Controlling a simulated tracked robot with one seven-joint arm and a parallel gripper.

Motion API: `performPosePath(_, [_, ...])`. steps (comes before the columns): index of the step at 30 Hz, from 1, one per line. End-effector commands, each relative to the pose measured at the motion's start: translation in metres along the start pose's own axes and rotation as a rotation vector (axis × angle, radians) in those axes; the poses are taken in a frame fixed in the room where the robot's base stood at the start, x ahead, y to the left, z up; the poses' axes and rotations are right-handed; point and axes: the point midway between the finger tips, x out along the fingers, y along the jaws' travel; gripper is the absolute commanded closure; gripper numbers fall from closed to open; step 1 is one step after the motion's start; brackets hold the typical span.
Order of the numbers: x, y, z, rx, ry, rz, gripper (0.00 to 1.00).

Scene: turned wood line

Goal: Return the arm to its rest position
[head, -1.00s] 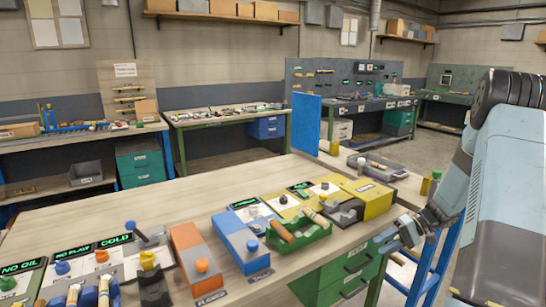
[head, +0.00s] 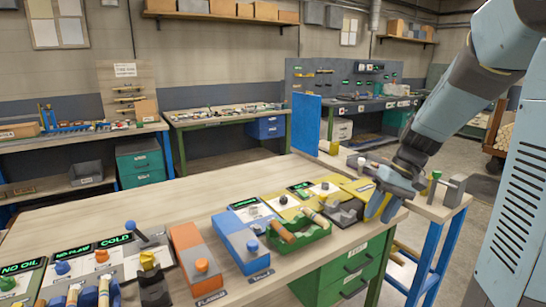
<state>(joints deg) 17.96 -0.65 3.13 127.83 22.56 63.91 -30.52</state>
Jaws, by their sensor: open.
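My gripper (head: 380,212) is at the right end of the wooden workbench (head: 130,212), with its fingers pointing down and apart. Nothing shows between the fingers. It hangs in front of part of the yellow box (head: 357,188) and beside the dark grey holder (head: 345,212). I cannot tell whether it touches either one. My pale blue arm comes down to it from the upper right.
A green tray (head: 300,240) with wooden turned pieces, a blue box (head: 240,245) and an orange box (head: 195,255) stand on the bench. A small side table (head: 440,210) with grey blocks is at the right. The bench's back left is bare.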

Motion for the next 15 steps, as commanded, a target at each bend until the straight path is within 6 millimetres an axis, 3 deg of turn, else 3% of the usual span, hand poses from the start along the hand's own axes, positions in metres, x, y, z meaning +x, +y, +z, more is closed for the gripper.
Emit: performPosePath(15, [-0.047,-0.053,0.08,-0.021,0.22,0.255,0.6])
